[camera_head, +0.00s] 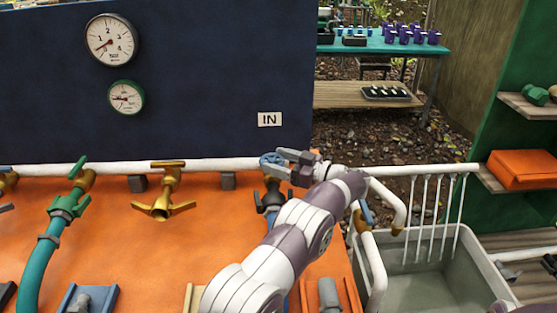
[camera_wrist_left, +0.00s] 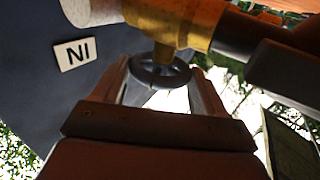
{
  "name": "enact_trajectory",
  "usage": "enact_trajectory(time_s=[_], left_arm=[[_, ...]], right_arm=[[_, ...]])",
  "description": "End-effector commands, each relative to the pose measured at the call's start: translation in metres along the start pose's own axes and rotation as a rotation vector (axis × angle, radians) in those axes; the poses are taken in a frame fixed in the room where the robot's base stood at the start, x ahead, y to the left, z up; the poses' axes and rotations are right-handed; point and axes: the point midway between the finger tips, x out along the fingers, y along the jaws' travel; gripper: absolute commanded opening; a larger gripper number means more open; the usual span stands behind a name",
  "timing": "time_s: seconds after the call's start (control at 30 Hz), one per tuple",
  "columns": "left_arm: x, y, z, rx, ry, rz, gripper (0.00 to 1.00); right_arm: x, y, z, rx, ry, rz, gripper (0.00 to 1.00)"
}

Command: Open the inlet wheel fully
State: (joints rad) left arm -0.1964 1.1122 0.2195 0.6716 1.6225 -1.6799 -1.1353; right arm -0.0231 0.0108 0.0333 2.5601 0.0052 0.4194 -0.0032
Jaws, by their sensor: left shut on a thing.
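The inlet wheel (camera_head: 270,157) is a small blue handwheel on the white pipe below the "IN" label (camera_head: 269,119). My left gripper (camera_head: 279,164) reaches it from the right and is shut on it, partly hiding it. In the left wrist view the dark round wheel (camera_wrist_left: 158,78) sits between the two fingers of my left gripper (camera_wrist_left: 160,85), beneath a brass valve body (camera_wrist_left: 178,22). The "IN" label also shows there (camera_wrist_left: 75,54). How far the wheel is turned cannot be told. My right gripper is not in view.
Two dial gauges, a larger one (camera_head: 110,40) and a smaller one (camera_head: 126,97), are on the dark blue panel (camera_head: 210,70). A brass tap (camera_head: 163,192) and a green valve (camera_head: 70,203) stand left along the pipe. A grey basin (camera_head: 430,285) is at lower right.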

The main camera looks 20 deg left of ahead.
Motion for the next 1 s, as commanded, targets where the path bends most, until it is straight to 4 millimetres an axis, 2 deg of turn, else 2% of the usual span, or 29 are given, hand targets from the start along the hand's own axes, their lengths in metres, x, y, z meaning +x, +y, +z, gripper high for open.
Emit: enact_trajectory(time_s=[0.3, 0.73, 0.77, 0.8, 0.83, 1.0], left_arm=[[0.0004, 0.0017, 0.0008, 0.000, 0.001, -0.076, 0.41], [0.0005, 0.0018, -0.0002, 0.001, 0.002, -0.083, 0.41], [0.0005, 0.0018, -0.0002, 0.001, 0.002, -0.083, 0.82], [0.0005, 0.0018, -0.0002, 0.001, 0.001, -0.083, 0.95], [0.0005, 0.0018, -0.0002, 0.001, 0.001, -0.083, 0.97], [0.0004, 0.0019, -0.0002, 0.000, 0.001, -0.082, 0.97]], right_arm=[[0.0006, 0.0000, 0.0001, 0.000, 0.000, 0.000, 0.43], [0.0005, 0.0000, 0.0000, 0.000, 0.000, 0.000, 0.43], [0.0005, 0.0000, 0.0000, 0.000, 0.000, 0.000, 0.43], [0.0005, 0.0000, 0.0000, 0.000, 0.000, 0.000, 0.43], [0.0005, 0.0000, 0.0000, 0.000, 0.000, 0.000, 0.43], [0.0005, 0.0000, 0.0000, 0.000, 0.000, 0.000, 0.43]])
